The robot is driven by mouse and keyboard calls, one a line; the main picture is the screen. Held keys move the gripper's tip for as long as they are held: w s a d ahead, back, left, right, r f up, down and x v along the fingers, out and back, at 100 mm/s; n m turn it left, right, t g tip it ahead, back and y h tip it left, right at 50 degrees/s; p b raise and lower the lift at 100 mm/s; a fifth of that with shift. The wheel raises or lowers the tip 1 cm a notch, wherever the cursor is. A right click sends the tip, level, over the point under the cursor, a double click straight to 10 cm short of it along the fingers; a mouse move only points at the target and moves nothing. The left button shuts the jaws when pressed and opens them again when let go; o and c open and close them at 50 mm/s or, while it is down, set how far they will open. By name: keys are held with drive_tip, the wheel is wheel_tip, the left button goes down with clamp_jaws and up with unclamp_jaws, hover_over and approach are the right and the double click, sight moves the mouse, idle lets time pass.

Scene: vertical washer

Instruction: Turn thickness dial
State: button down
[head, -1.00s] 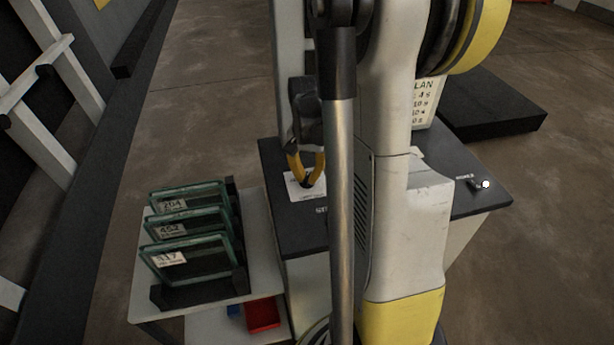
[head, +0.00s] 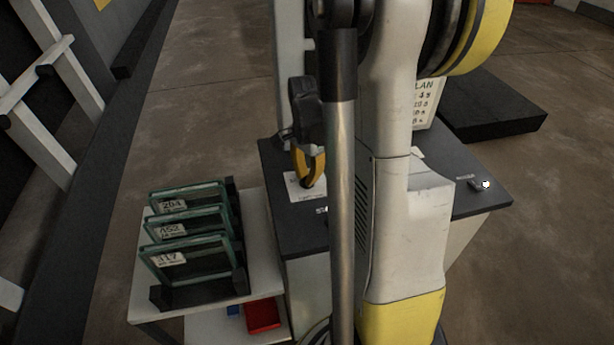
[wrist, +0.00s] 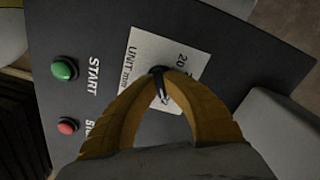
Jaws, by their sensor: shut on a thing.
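The thickness dial (wrist: 160,88) is a small black pointer knob on a white label plate (wrist: 150,48) marked "UNIT mm" and "20". In the wrist view my gripper (wrist: 162,76) has its yellow fingers closed around the knob, which shows between and just below the tips. In the head view my gripper (head: 308,182) is over the white label (head: 294,187) on the dark panel top (head: 290,225). My own arm hides part of the panel there, and the dial itself cannot be made out in that view.
A green button (wrist: 64,70) by the word START and a red button (wrist: 67,126) sit left of the label. A side table (head: 180,306) holds several labelled glass panes (head: 200,262). A knob marked ROLLER (head: 480,185) is at the panel's right.

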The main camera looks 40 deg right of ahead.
idle(0.3)
drive_tip(key=c, duration=1.5)
unclamp_jaws()
wheel_tip(320, 180, up, 12)
